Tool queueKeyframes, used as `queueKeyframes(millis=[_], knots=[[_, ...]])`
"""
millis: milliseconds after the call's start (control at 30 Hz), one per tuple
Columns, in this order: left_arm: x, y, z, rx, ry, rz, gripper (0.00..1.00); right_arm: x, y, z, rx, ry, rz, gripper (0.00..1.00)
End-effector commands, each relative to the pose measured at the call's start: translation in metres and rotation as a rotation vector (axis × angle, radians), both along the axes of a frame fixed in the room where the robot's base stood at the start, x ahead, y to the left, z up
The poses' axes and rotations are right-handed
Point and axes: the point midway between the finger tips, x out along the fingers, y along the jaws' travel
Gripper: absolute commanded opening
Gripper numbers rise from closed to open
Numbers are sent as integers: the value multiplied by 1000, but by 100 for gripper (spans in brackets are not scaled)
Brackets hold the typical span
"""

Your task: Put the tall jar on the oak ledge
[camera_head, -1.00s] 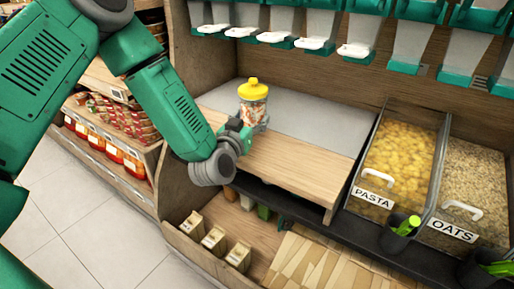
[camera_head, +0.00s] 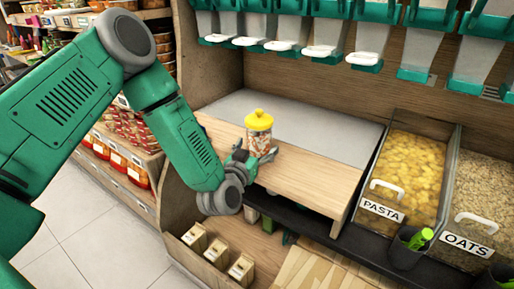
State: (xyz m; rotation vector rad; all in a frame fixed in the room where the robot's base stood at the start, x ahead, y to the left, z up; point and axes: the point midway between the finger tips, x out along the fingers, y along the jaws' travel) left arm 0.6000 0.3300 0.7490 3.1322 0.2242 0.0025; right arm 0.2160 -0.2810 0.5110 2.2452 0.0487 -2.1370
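The tall jar (camera_head: 259,131) is clear with a yellow lid and pale orange contents. It is upright over the oak ledge (camera_head: 309,184), a light wooden board in front of a grey shelf surface. My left gripper (camera_head: 257,157) reaches in from the left, low on the jar, with a finger on either side, shut on it. The jar's lower part is partly hidden by the fingers. I cannot tell whether its base touches the ledge. My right gripper is not in view.
The grey surface (camera_head: 318,129) behind the ledge is clear. Pasta (camera_head: 408,172) and oats (camera_head: 484,195) bins stand at the right, with a dark cup (camera_head: 405,249) in front. Dispensers (camera_head: 328,30) hang above. Small boxes (camera_head: 241,269) stand on the lower shelf.

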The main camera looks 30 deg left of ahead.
Motion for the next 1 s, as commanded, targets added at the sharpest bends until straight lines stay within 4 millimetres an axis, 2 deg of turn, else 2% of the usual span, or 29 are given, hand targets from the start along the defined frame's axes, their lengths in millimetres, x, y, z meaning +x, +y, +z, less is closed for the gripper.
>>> queueKeyframes(millis=[233,367,800,1000], knots=[[0,0,2,0,0,0,79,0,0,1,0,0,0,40],[-11,-2,2,0,3,-1,79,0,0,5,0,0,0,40],[-98,-14,2,0,6,-1,79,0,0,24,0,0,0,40],[-116,-17,1,0,1,-1,79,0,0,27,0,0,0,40]])
